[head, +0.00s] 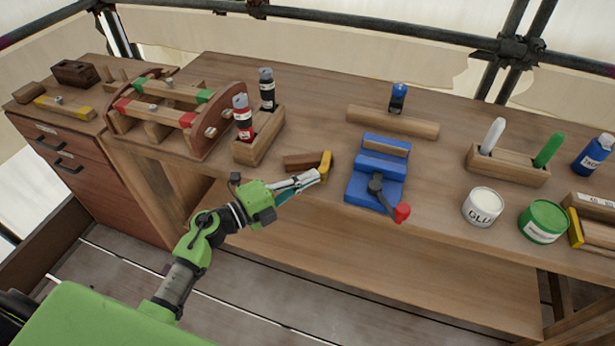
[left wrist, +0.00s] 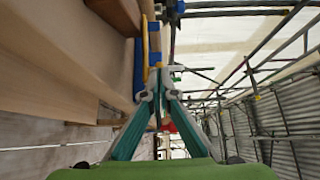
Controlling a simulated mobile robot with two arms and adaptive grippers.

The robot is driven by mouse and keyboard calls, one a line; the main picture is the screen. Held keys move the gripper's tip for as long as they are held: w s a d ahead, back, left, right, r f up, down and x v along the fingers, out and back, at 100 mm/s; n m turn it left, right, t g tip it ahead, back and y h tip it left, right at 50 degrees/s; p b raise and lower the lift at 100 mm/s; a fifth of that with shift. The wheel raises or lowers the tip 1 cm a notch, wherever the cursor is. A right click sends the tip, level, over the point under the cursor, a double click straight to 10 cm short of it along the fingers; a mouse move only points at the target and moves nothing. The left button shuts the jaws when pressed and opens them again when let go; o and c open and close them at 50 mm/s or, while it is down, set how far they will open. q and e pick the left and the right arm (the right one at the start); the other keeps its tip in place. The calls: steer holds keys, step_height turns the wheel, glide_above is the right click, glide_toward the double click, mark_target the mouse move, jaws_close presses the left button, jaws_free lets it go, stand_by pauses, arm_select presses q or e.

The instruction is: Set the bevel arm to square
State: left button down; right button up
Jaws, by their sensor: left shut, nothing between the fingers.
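A dark wooden stock (head: 301,161) with a short yellow arm (head: 326,162) at its right end lies near the bench's front edge; I take it as the bevel. The yellow arm is turned across the stock; its exact angle is unclear. In the left wrist view the yellow arm (left wrist: 145,42) shows just beyond the fingers, beside the brown stock (left wrist: 120,14). My left gripper (head: 318,175) is shut and empty, its tips close to the yellow arm's near end. I cannot tell whether they touch. The left gripper also shows in the wrist view (left wrist: 159,78).
A blue vise (head: 376,172) with a red-ended handle stands just right of the bevel. A wooden holder (head: 258,148) with red and black bottles is behind-left. A glue can (head: 482,207) and green tin (head: 543,221) stand right.

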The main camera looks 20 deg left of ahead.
arm_select(q)
steer(key=d+n+y+p, duration=0.1)
steer(key=d+n+t+y+p, duration=0.1)
steer(key=shift+s+d+r+t+y+p, duration=0.1)
steer(key=shift+d+r+t+y+p, duration=0.15)
steer(key=shift+t+y+p, duration=0.1)
steer(key=shift+d+n+t+y+p, duration=0.25)
steer(key=shift+d+n+y+p, duration=0.15)
steer(key=shift+d, duration=0.25)
steer(key=shift+w+d+f, duration=0.2)
steer(key=shift+d+f, duration=0.05)
steer(key=shift+d, duration=0.15)
steer(key=shift+a, duration=0.15)
